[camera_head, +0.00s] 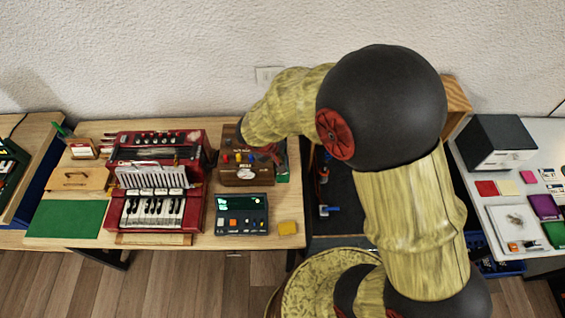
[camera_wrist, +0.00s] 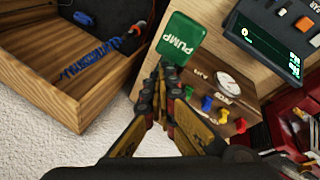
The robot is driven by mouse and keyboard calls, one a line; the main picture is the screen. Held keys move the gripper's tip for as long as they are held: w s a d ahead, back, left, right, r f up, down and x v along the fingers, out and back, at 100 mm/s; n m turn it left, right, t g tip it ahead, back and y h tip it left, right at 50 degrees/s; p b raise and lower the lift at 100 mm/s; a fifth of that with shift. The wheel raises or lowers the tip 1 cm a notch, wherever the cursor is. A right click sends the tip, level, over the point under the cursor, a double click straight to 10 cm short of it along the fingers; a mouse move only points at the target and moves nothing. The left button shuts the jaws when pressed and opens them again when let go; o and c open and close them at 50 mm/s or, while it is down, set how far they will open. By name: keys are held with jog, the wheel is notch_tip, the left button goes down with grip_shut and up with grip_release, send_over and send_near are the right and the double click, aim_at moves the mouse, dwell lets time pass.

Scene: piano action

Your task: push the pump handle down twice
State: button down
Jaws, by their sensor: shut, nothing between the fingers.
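A green piece lettered PUMP (camera_wrist: 181,40) lies at the edge of the wooden table in the wrist view. A small part of it shows as green in the head view (camera_head: 284,178), beside the wooden box. My gripper (camera_wrist: 163,70) is shut and empty, and its fingertips overlap the lower edge of the green piece in the picture. I cannot tell whether they touch it. In the head view my gripper (camera_head: 277,155) is at the right side of the box, partly hidden by my arm. No separate pump handle can be made out.
The wooden box (camera_wrist: 226,105) with a gauge and coloured knobs stands close beside my fingers. An open wooden drawer (camera_wrist: 52,75) lies across a gap.

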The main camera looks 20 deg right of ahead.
jog(key=shift+s+a+f+b, duration=0.1)
jog(key=shift+s+f+b, duration=0.2)
jog(key=shift+f+b, duration=0.4)
jog(key=shift+s+a+f+b, duration=0.1)
jog(key=shift+s+f+b, duration=0.2)
jog(key=shift+f+b, duration=0.45)
jog(key=shift+s+a+f+b, duration=0.1)
jog(key=shift+s+f+b, duration=0.2)
jog(key=shift+f+b, duration=0.4)
dwell(2.1)
jog(key=shift+r, duration=0.2)
jog(key=shift+w+d+r+p, duration=0.15)
jog(key=shift+w+r+p, duration=0.4)
jog(key=shift+r, duration=0.5)
jog(key=shift+w+d+r+p, duration=0.15)
jog(key=shift+w+r+p, duration=0.25)
jog(key=shift+r+p, duration=0.5)
jog(key=shift+w+d+r+p, duration=0.15)
jog(key=shift+w+r+p, duration=0.3)
jog(key=shift+r, duration=0.75)
jog(key=shift+r, duration=0.1)
jog(key=shift+w+d+r+p, duration=0.1)
jog(key=shift+w+r+p, duration=0.35)
jog(key=shift+r, duration=0.3)
jog(key=shift+w+d+r+p, duration=0.2)
jog(key=shift+r+p, duration=0.3)
jog(key=shift+r, duration=0.2)
jog(key=shift+w+d+r+p, duration=0.1)
jog(key=shift+w+r+p, duration=0.35)
jog(key=shift+r, duration=0.3)
